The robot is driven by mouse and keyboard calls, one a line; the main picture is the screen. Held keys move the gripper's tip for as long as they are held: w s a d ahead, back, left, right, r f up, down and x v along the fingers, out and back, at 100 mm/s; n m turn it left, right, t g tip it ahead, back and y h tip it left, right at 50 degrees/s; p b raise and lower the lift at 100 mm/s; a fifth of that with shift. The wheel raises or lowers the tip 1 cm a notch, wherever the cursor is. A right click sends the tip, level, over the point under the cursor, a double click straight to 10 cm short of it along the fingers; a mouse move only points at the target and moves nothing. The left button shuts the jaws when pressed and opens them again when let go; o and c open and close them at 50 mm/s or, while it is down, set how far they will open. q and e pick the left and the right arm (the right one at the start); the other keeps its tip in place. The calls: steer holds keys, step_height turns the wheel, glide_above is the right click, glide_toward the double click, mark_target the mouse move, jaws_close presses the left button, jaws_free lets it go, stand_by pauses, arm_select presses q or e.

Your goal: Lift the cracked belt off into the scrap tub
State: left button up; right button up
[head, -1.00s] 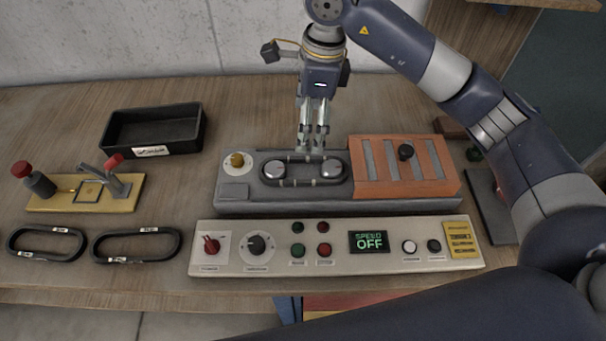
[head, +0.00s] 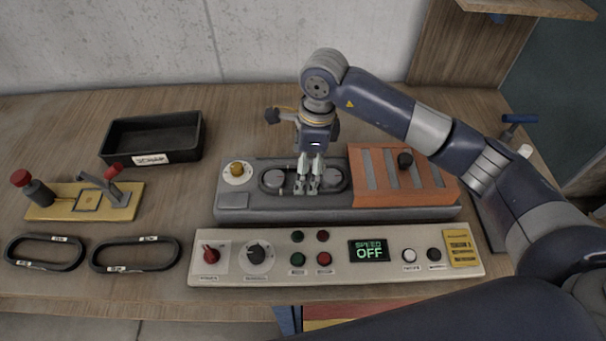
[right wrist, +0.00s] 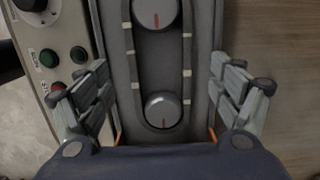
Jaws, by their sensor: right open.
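A dark belt with pale bands runs around two round pulleys on the grey machine (head: 225,208). In the right wrist view the belt (right wrist: 130,75) passes around both pulleys. I cannot make out a crack. My right gripper (head: 307,187) is over the belt, pointing down. In the right wrist view my right gripper (right wrist: 160,85) is open, with its fingers apart on either side of the belt and nothing held. Its height above the belt is hard to tell. The black scrap tub (head: 187,150), labelled SCRAP, stands at the back left and looks empty. My left gripper is not in view.
An orange slatted cover (head: 437,190) sits right of the pulleys. A control panel (head: 340,277) in front reads SPEED OFF. Two loose belt loops (head: 45,238) lie front left, near a yellow plate (head: 120,205) with red-tipped parts. Bare table surrounds the tub.

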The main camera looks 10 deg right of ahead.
steer(key=shift+a+f, duration=0.1)
steer(key=shift+f, duration=1.25)
steer(key=c, duration=1.2)
steer(key=shift+r, duration=0.1)
